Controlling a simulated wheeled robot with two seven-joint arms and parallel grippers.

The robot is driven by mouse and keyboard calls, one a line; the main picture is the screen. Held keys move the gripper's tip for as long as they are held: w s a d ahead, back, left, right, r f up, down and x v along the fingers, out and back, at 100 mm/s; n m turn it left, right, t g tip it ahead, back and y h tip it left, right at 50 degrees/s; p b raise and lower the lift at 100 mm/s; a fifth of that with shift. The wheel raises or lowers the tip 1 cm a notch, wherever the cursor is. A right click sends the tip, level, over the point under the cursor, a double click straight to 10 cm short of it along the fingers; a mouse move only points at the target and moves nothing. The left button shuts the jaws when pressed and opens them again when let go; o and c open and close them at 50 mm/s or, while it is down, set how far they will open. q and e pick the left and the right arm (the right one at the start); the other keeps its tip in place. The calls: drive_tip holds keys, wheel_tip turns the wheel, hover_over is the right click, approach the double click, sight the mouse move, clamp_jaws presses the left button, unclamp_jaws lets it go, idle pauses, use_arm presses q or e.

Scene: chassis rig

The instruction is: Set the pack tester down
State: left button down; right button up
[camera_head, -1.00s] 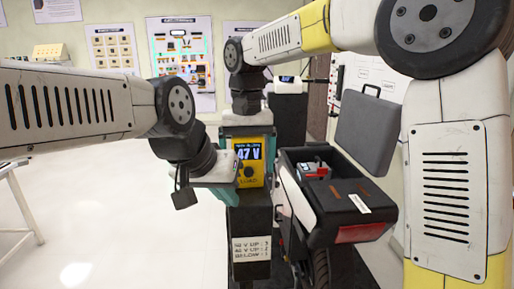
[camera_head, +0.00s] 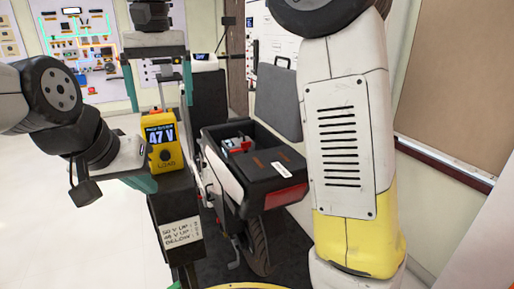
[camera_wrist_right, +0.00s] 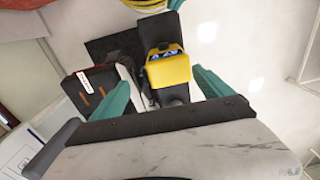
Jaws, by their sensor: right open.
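The yellow pack tester (camera_head: 155,159) reads 47 V, with a LOAD knob below the display. It stands upright on the black labelled stand (camera_head: 169,208). The right wrist view shows the tester (camera_wrist_right: 168,70) from above. My right gripper (camera_head: 157,82) is open and empty, above and behind the tester; its teal fingers (camera_wrist_right: 163,92) are apart, with nothing between them. My left gripper (camera_head: 143,183) overlaps the tester's left edge in the head view. Its jaw opening is unclear, and the right wrist view shows no left gripper beside the tester.
A dark vehicle body with an open bay (camera_head: 238,150) stands just right of the stand, a red-and-grey part inside. A grey panel (camera_head: 279,100) stands upright behind it. My right arm fills the right side. The floor at left (camera_head: 60,225) is clear.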

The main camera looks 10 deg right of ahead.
drive_tip(key=s+d+f+m+t+y, duration=0.1)
drive_tip(key=s+d+f, duration=0.1)
drive_tip(key=d, duration=0.6)
drive_tip(key=s+d+f+t+y, duration=0.1)
drive_tip(key=s+d+f+t, duration=0.15)
drive_tip(key=d, duration=0.65)
drive_tip(key=s+d+f+m+t, duration=0.1)
drive_tip(key=s+d+f+t, duration=0.1)
drive_tip(key=s+d+f, duration=0.6)
drive_tip(key=shift+d+f+m, duration=0.3)
drive_tip(key=shift+f, duration=0.15)
